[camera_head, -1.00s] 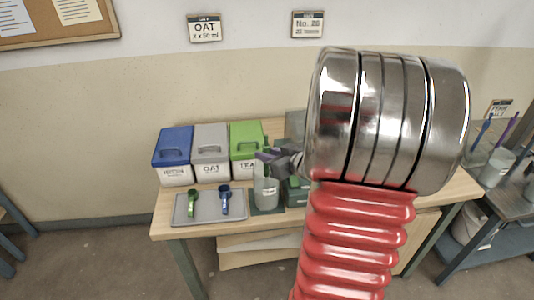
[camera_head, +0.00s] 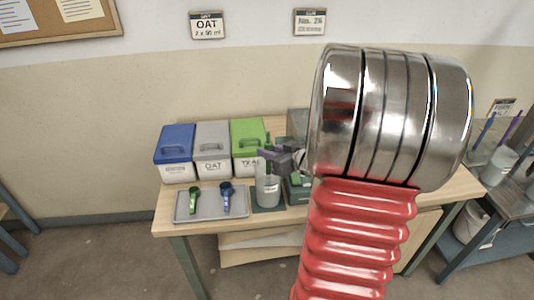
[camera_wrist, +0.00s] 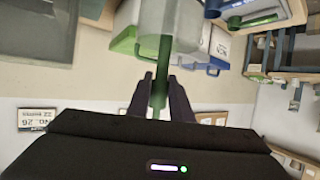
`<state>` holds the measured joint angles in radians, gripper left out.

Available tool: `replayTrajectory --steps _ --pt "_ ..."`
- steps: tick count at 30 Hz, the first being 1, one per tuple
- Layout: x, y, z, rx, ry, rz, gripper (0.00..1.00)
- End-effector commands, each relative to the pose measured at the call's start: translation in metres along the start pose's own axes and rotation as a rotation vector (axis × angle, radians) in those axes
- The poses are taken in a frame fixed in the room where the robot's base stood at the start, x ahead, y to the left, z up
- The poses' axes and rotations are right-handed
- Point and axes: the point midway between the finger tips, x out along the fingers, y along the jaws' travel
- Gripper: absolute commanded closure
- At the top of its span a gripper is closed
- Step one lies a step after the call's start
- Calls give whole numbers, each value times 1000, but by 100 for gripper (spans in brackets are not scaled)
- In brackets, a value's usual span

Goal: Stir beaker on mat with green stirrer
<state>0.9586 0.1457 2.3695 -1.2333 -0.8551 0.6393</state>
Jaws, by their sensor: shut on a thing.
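The clear grey beaker (camera_head: 268,190) stands upright on the dark green mat (camera_head: 262,209) near the front of the table. My gripper (camera_head: 268,154) is above the beaker, shut on the upper part of the green stirrer (camera_head: 267,139). In the wrist view, which is upside down, my gripper's dark fingers (camera_wrist: 161,84) close on the stirrer (camera_wrist: 160,92), and it runs into the beaker (camera_wrist: 170,18). The stirrer's lower end shows only faintly through the beaker wall. My arm hides part of the table to the right.
Blue (camera_head: 175,155), grey (camera_head: 213,152) and green-lidded (camera_head: 248,148) bins stand behind. A grey tray (camera_head: 211,214) left of the mat holds a green scoop (camera_head: 194,200) and a blue scoop (camera_head: 227,197). A green box (camera_head: 299,187) stands close right of the beaker.

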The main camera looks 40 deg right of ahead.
Motion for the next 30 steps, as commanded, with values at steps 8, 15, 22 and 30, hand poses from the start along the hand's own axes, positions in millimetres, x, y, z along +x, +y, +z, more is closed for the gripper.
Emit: replayTrajectory --steps 8,15,22,30 --pt "2 10 -1 0 0 0 100" --pt "2 9 -1 0 1 0 100" --pt "-1 -2 0 0 1 -1 100" --pt "-4 -14 1 0 1 1 100"
